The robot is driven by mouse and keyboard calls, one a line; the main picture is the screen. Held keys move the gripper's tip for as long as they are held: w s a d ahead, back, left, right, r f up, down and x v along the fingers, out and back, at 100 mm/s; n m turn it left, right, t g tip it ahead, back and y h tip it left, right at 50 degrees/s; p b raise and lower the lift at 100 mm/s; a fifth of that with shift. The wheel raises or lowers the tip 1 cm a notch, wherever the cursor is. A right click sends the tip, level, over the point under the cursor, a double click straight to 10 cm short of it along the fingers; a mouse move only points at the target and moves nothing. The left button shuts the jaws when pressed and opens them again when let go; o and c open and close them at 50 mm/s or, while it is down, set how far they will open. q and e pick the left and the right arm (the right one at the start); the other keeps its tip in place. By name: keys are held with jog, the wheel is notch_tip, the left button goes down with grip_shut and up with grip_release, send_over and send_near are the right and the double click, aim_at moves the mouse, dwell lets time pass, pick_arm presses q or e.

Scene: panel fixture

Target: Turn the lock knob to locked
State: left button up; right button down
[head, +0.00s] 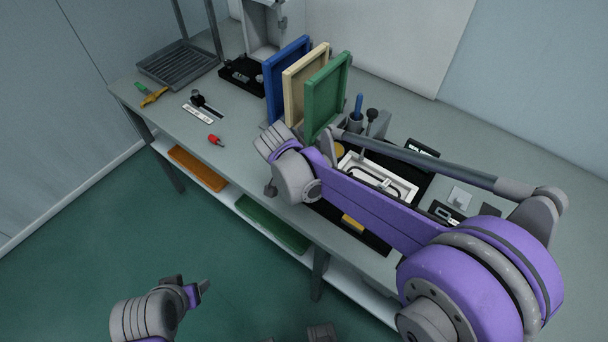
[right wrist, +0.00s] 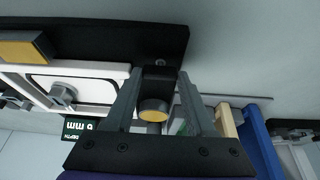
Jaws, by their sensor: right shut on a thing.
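In the right wrist view my right gripper (right wrist: 161,76) is shut on a dark block-shaped knob (right wrist: 158,82) at the edge of a black panel (right wrist: 90,38). The block sits between both fingertips. I take it for the lock knob; its marks and turned position cannot be read. In the head view my right forearm and wrist cover this spot and most of the black panel (head: 376,243). My left gripper (head: 198,288) is in the lower left of the head view, away from the table and over the floor; its finger gap is unclear.
A white frame (right wrist: 100,72) and yellow block (right wrist: 20,48) are on the panel side. Blue (head: 286,78), cream (head: 305,82) and green (head: 327,95) boards stand behind my wrist. The table's left part holds a red item (head: 216,140).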

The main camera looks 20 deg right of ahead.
jog(key=shift+c, duration=1.2)
grip_release()
